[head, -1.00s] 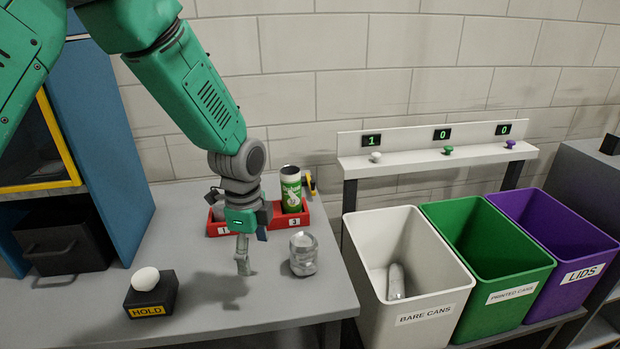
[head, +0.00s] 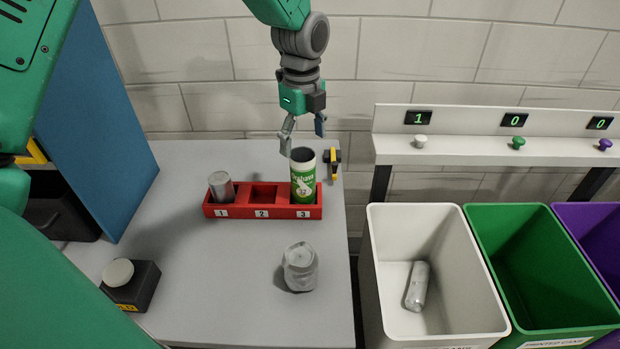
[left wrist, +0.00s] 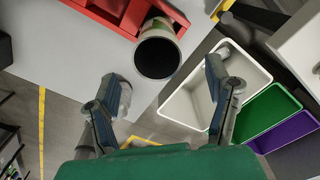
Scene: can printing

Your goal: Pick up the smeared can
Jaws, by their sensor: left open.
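A green and white printed can (head: 303,178) stands upright in slot 3 of the red tray (head: 237,212). Its print looks uneven, but I cannot clearly make out a smear. Its dark open top faces the left wrist view, where the can (left wrist: 157,57) lies ahead, between the lines of the two fingers. My left gripper (head: 303,137) is open and empty, just above and behind the can's rim; I cannot tell whether it touches. The open fingers also show in the left wrist view (left wrist: 162,76). My right gripper is not in view.
A bare can (head: 221,187) sits in slot 1; slot 2 is empty. A dented silver can (head: 300,267) stands in front of the tray. A yellow and black object (head: 333,162) is right of slot 3. White (head: 455,290), green (head: 540,270) and purple bins stand right of the table.

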